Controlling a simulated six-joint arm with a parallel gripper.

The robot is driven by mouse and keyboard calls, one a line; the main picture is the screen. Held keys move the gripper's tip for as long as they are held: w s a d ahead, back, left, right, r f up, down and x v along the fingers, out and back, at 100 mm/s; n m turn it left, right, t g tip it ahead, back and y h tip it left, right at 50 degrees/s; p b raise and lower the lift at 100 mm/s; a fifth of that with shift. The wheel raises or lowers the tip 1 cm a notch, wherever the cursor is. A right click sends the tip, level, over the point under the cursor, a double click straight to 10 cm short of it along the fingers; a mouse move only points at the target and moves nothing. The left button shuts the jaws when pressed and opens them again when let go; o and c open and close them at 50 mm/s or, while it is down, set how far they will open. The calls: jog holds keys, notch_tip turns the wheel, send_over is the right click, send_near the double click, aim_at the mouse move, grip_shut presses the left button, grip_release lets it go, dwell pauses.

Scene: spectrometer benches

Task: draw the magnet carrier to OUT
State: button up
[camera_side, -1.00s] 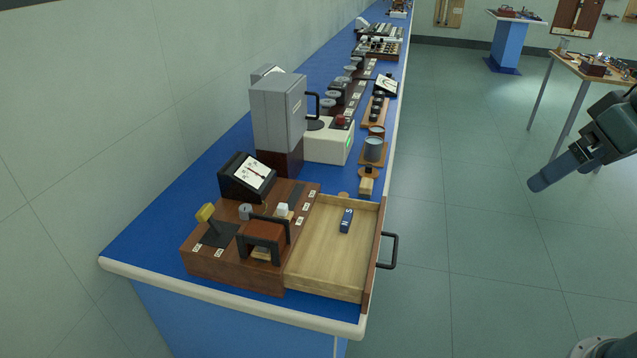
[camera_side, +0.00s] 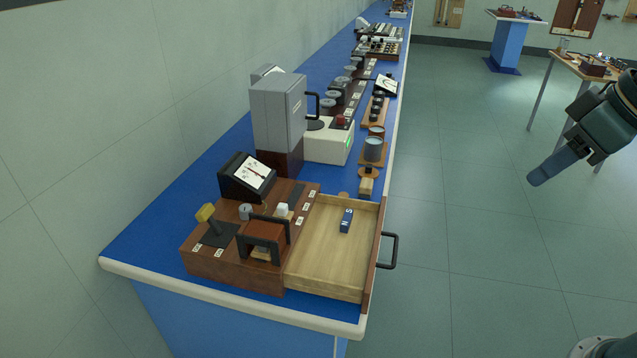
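A brown wooden instrument box (camera_side: 215,258) stands at the near end of the blue bench. On its top are a brown block with a black handle frame (camera_side: 264,238), a yellow-knobbed lever (camera_side: 206,214), a small white block (camera_side: 283,210) and small labels too small to read. I cannot tell for certain which part is the magnet carrier. A drawer (camera_side: 325,268) stands open at the box's right, with a blue bar magnet marked N and S (camera_side: 346,221) lying in it. My gripper (camera_side: 540,177) is at the right, over the floor, well apart from the bench. Its fingers are seen side-on.
The drawer's black pull handle (camera_side: 390,251) sticks out past the bench edge. A dial meter (camera_side: 247,177) sits behind the box. A tall grey instrument (camera_side: 278,112) and a white unit (camera_side: 329,142) stand farther back.

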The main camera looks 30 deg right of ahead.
jog(key=w+a+r+n, duration=0.2)
jog(key=w+a, duration=0.2)
jog(key=w, duration=0.6)
jog(key=n+g+y, duration=0.2)
jog(key=n+y, duration=0.1)
jog(key=n, duration=0.3)
send_over(283, 205)
jog(key=s+d, duration=0.4)
notch_tip(283, 205, down, 9)
jog(key=shift+f, duration=0.2)
jog(key=shift+a+f, duration=0.1)
jog(key=shift+f, duration=0.05)
jog(key=x, duration=1.3)
jog(key=shift+f, duration=0.3)
jog(key=shift+d, duration=0.25)
grip_shut()
